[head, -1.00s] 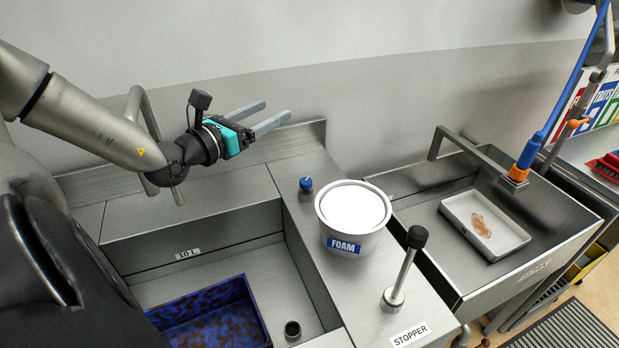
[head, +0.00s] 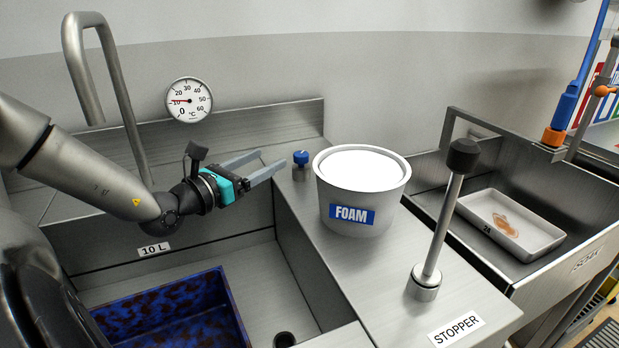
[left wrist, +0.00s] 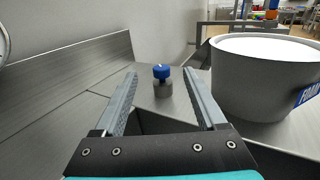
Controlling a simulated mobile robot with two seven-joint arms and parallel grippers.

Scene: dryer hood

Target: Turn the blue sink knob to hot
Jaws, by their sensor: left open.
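The blue sink knob (head: 301,158) stands on a short grey base on the steel counter, just left of the foam bucket. My left gripper (head: 264,165) is open and empty, its two fingers pointing right toward the knob, with a small gap left between them. In the left wrist view the knob (left wrist: 162,73) shows beyond the fingertips, between the two fingers (left wrist: 160,82). A small light mark shows on top of the knob; its exact direction is hard to tell. My right gripper is not in view.
The white foam bucket (head: 365,213) stands close to the knob's right. A black-topped stopper lever (head: 440,225) rises nearer. A faucet pipe (head: 105,75) and a dial thermometer (head: 189,100) are behind my left arm. The left basin holds a blue tray (head: 165,312); the right sink holds a white tray (head: 512,225).

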